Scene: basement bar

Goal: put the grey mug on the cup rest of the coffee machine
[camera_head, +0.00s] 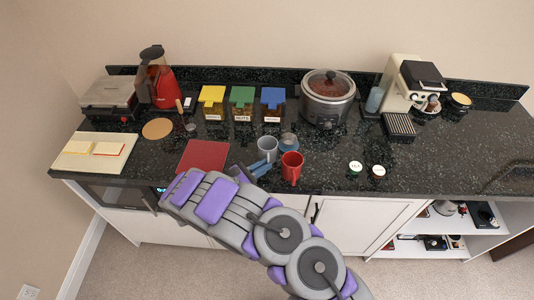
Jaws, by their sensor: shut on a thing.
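The grey mug (267,144) stands upright at the front middle of the black counter, just left of the red mug. My gripper (261,167) reaches in from the front and is shut on the grey mug at its lower near side. The fingertips are small and partly hidden against the mug. The cream coffee machine (393,90) with a black top stands at the back right. Its cup rest, a dark slatted tray (400,125), juts out at its front and is bare.
The red mug (291,168) is close beside the grey one, with a small blue-grey item (289,142) behind. A slow cooker (327,100) stands between the canisters and coffee machine. Two small pods (355,167) lie at the front right. Counter between the red mug and pods is clear.

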